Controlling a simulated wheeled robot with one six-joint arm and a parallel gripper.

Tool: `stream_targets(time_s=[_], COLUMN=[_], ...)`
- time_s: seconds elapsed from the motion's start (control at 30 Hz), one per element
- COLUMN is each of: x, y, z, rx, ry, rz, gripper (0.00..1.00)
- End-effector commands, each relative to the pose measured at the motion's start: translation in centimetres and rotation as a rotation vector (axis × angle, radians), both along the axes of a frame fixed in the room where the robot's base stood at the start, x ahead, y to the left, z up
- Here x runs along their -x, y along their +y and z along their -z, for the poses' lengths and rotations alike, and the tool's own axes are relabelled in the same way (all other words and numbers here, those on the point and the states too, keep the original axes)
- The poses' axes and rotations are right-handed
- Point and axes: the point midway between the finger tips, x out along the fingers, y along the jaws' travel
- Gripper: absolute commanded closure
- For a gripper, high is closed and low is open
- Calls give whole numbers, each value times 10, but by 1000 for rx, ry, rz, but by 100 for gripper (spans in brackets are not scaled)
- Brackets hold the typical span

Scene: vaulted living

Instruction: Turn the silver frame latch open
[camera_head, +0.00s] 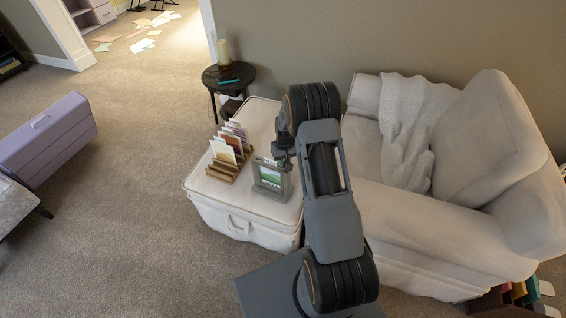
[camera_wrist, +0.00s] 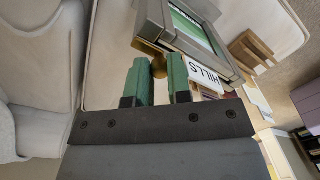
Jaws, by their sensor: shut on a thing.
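The silver-grey picture frame (camera_head: 257,180) with a green landscape stands upright on the white ottoman (camera_head: 229,207). A small brass-coloured latch (camera_wrist: 149,47) sticks out from the frame's edge. My gripper (camera_wrist: 160,65) has its green fingertips on either side of the latch's end and is shut on it. In the head view my gripper (camera_head: 284,161) is at the frame's upper right; my arm hides the fingertips and latch there.
A wooden rack (camera_head: 222,173) of upright cards stands just left of the frame. A round dark side table (camera_head: 229,76) is behind the ottoman. A pale armchair (camera_head: 430,220) is close on the right. A lilac chest (camera_head: 47,140) stands at far left; carpet between is clear.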

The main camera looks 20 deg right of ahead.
Motion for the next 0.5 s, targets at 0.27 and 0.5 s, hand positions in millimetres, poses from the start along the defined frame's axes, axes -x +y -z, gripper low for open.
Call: stream_targets(time_s=[0.27, 0.5], x=[-1, -1], y=[0, 0], z=[-1, -1], rx=[0, 0], ry=[-4, -2], rz=[-38, -38], gripper=[100, 100])
